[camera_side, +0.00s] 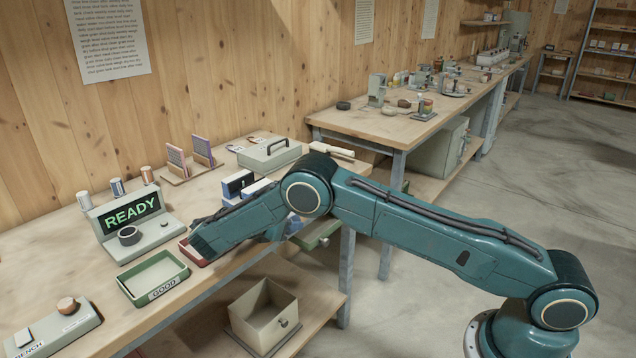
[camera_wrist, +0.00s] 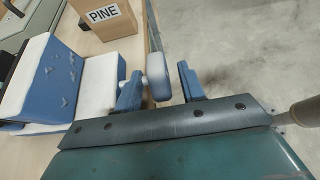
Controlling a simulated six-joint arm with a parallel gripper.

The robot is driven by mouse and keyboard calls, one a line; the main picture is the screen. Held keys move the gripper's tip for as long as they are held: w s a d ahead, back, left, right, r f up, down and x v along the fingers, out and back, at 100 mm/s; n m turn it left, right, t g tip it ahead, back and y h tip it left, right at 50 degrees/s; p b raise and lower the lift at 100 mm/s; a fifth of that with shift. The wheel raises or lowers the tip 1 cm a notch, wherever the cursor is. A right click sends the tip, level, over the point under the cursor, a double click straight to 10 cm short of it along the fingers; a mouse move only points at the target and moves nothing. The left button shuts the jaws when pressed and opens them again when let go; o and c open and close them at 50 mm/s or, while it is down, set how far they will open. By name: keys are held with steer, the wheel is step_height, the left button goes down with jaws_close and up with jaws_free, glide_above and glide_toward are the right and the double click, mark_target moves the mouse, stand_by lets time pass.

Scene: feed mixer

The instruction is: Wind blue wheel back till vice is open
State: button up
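In the wrist view, the blue wheel (camera_wrist: 158,76), with a pale hub, sits on the right side of the vice (camera_wrist: 98,88). The vice has blue and white blocks. My gripper (camera_wrist: 160,86) is open, with one blue finger on each side of the wheel. A gap shows between the wheel and the right finger; contact at the left finger is unclear. A wooden block marked PINE (camera_wrist: 106,18) stands behind the vice's right block; I cannot tell whether it is clamped. In the side view the vice (camera_side: 260,188) shows partly behind my arm, which hides the wheel.
A green tray marked GOOD (camera_side: 152,278), a red tray (camera_side: 190,252) and a console reading READY (camera_side: 132,215) stand on the bench left of the vice. A grey box with a handle (camera_side: 269,154) stands behind it. Open floor lies right of the bench.

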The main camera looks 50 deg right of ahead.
steer(key=shift+d+r+y, duration=0.1)
steer(key=shift+d+y, duration=0.05)
steer(key=shift+y, duration=0.8)
steer(key=shift+d+r+y, duration=0.15)
steer(key=shift+y, duration=0.85)
steer(key=shift+d+r+y, duration=0.1)
steer(key=shift+d+y, duration=0.05)
steer(key=shift+y, duration=0.8)
steer(key=shift+d+y, duration=0.25)
steer(key=shift+y, duration=0.9)
steer(key=shift+d+y, duration=0.2)
steer(key=shift+y, duration=0.95)
steer(key=shift+d+y, duration=0.15)
steer(key=shift+y, duration=0.75)
step_height(320, 180, up, 14)
steer(key=s+a+r+m+t, duration=0.2)
steer(key=s+r+m, duration=0.6)
steer(key=s+r, duration=0.4)
steer(key=shift+s+a+t, duration=0.3)
steer(key=shift+s+a, duration=0.45)
steer(key=shift+s, duration=1.25)
